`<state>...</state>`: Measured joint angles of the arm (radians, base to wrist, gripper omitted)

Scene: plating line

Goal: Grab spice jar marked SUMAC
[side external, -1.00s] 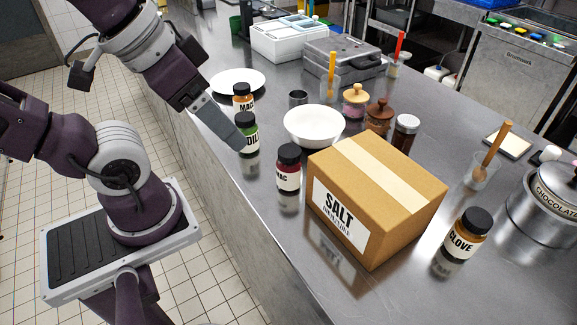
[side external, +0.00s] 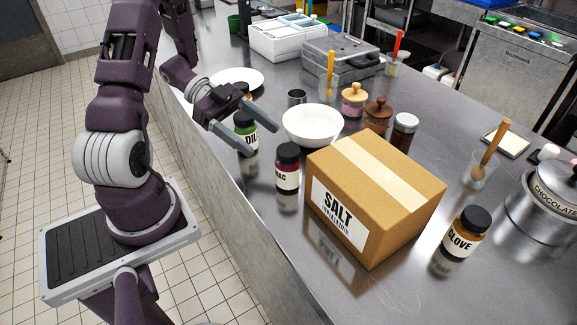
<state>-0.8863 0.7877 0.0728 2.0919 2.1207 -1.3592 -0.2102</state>
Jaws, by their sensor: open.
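A jar with a black cap, dark red contents and a white label ending in "AC" (side external: 287,168) stands upright on the steel counter; the start of its label is turned out of sight, and it looks like the SUMAC jar. My gripper (side external: 263,142) is open and empty, its two grey fingers pointing toward this jar from the upper left. The fingertips appear apart from it, short of its cap. The green dill jar (side external: 244,120) stands behind the fingers and is partly covered.
A clove jar (side external: 466,235) is at the front right. A white plate (side external: 250,75) lies farther back. The counter's left edge runs close to the jar.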

